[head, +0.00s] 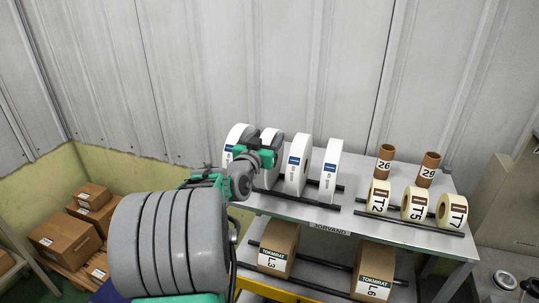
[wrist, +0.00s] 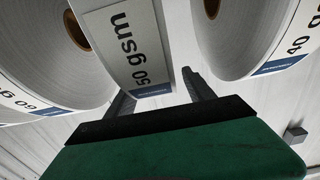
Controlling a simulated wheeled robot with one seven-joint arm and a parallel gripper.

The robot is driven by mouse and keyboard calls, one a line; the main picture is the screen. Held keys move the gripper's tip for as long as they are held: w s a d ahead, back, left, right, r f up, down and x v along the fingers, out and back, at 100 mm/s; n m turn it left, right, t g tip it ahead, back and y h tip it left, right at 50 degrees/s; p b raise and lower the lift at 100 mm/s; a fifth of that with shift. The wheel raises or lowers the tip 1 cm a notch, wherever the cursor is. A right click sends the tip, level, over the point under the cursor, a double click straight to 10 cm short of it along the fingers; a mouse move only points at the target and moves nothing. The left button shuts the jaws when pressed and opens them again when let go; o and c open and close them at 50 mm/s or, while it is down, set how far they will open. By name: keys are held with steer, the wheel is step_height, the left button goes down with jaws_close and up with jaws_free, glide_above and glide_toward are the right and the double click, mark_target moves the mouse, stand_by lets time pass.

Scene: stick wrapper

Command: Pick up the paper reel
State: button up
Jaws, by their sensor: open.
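Several white paper reels stand upright in a row on the table's rack. In the wrist view the middle reel (wrist: 138,50) has a "50 gsm" label. Its lower edge lies between the two dark fingers of my gripper (wrist: 160,92). My gripper is open, with a finger on each side of this reel; I cannot tell whether they touch it. In the head view my gripper (head: 262,153) is at the second reel from the left (head: 270,138) and hides part of it.
A "60" reel (wrist: 50,50) stands close on the left and a "40 gsm" reel (wrist: 240,35) on the right, with narrow gaps. Small cream rolls (head: 414,204) and brown cores (head: 429,168) stand on the table (head: 400,232).

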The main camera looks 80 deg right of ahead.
steer(key=shift+s+d+f, duration=0.1)
steer(key=shift+s+d, duration=0.05)
steer(key=shift+d, duration=0.9)
steer(key=shift+a, duration=0.1)
jaws_close()
stand_by(0.4)
steer(key=shift+r, duration=0.25)
